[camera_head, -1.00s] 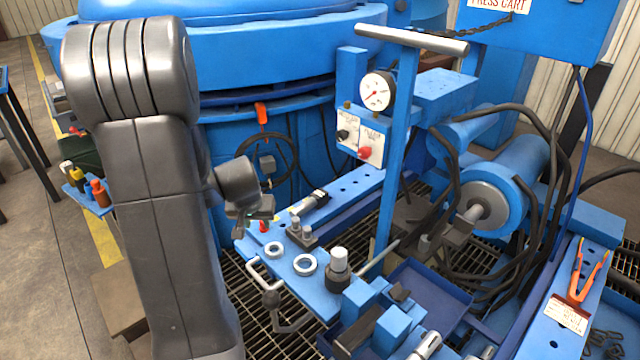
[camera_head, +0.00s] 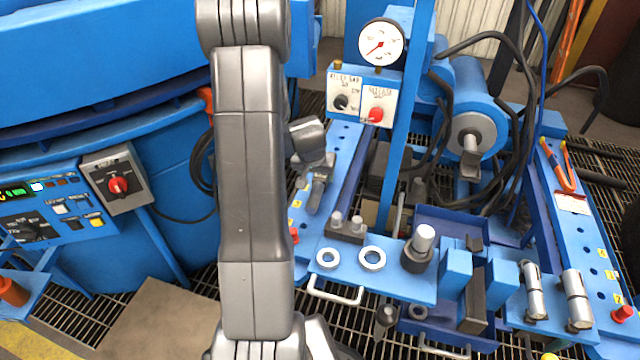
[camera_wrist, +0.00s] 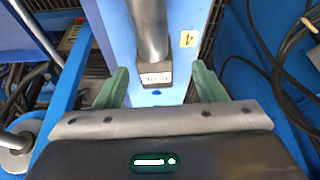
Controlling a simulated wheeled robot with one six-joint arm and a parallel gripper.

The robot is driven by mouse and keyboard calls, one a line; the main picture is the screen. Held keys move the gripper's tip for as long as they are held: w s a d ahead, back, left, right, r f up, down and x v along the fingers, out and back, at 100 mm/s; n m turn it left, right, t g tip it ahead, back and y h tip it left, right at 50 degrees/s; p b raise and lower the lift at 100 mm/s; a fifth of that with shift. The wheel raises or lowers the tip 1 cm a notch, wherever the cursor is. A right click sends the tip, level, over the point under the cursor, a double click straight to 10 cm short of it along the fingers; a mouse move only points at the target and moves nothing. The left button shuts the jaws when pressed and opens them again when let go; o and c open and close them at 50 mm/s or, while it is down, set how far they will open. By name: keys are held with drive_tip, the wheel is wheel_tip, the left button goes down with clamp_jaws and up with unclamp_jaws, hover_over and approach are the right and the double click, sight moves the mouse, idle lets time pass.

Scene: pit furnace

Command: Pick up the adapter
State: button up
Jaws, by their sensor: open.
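The label print is too small to read, and I cannot tell for sure that this is the adapter. My gripper (camera_wrist: 158,78) is open, with one green finger on each side of the labelled end. The fingers look apart from the cylinder. In the head view my gripper (camera_head: 318,192) is over the left blue rail, and it and my arm hide most of that spot.
A two-peg block (camera_head: 347,227), two pale rings (camera_head: 372,258) and a silver-topped black fitting (camera_head: 419,249) stand on the front blue plate. A gauge (camera_head: 381,42) and button panel (camera_head: 361,97) rise behind. Black hoses (camera_head: 505,150) hang at right.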

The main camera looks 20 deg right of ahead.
sight(320, 177)
drive_tip(key=x, duration=0.4)
drive_tip(key=shift+w+d+f+b, duration=0.1)
drive_tip(key=shift+d+f+b, duration=0.1)
drive_tip(key=shift+d+b, duration=0.25)
drive_tip(key=c, duration=1.3)
drive_tip(key=shift+r, duration=0.1)
clamp_jaws()
